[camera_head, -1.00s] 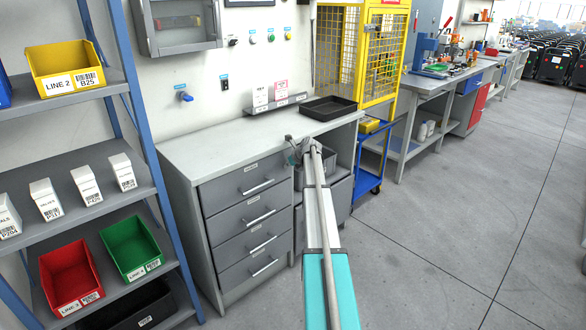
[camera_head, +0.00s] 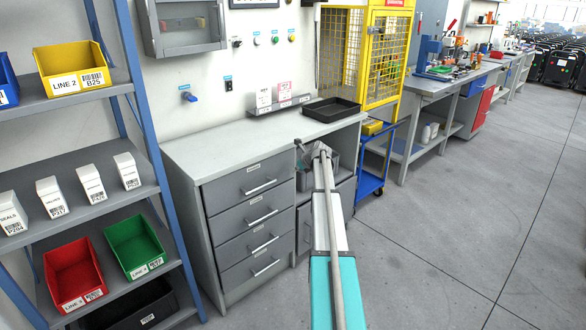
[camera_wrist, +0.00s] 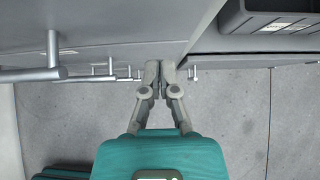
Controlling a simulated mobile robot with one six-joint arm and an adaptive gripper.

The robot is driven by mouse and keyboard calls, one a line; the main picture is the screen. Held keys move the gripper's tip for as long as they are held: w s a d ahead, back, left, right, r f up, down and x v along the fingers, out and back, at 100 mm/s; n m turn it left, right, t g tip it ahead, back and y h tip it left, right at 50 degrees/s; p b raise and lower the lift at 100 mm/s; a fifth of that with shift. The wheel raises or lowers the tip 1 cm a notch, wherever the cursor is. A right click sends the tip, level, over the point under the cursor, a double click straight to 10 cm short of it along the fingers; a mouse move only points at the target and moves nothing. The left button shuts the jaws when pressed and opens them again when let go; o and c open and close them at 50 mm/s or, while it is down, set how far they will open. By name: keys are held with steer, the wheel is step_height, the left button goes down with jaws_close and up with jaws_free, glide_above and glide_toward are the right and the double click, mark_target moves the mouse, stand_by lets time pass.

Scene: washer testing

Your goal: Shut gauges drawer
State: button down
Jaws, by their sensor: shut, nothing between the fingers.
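The grey workbench (camera_head: 240,138) has a stack of several grey drawers with bar handles. The top drawer (camera_head: 246,184) and those below look nearly flush; a small gap cannot be ruled out. The drawer labels are too small to read, so I cannot tell which is the gauges drawer. My gripper (camera_head: 301,156) is at the right end of the top drawer, by the open bay. In the wrist view my gripper (camera_wrist: 167,66) is shut and empty, with drawer handles (camera_wrist: 32,75) to its left. It appears apart from them.
A grey bin (camera_head: 333,162) sits in the bay right of the drawers, also seen in the wrist view (camera_wrist: 270,18). A black tray (camera_head: 331,110) lies on the benchtop. A shelf rack (camera_head: 152,190) stands left and a blue cart (camera_head: 369,180) right. The floor in front is clear.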

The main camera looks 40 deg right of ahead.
steer(key=p+v, duration=0.6)
steer(key=v, duration=0.4)
steer(key=shift+p, duration=0.35)
stand_by(0.3)
steer(key=s+a+f+n+g+y, duration=0.15)
steer(key=a+n, duration=0.65)
steer(key=a, duration=0.9)
steer(key=s+a+f+n+g, duration=0.25)
steer(key=a+n, duration=0.55)
steer(key=a, duration=0.8)
steer(key=s+a+f+n+g+h, duration=0.1)
steer(key=s+a+n+g, duration=0.2)
steer(key=s+a+n, duration=0.85)
steer(key=s+a+n+g+h, duration=0.1)
steer(key=s+a+n+g, duration=0.1)
steer(key=s+a+n, duration=0.9)
steer(key=w+a+r+m+p, duration=0.1)
steer(key=w+r+p, duration=0.1)
steer(key=r+p, duration=0.5)
steer(key=w+a+r+m+p, duration=0.1)
steer(key=w+r+m+p, duration=0.1)
steer(key=r+p, duration=0.6)
steer(key=shift+a, duration=0.3)
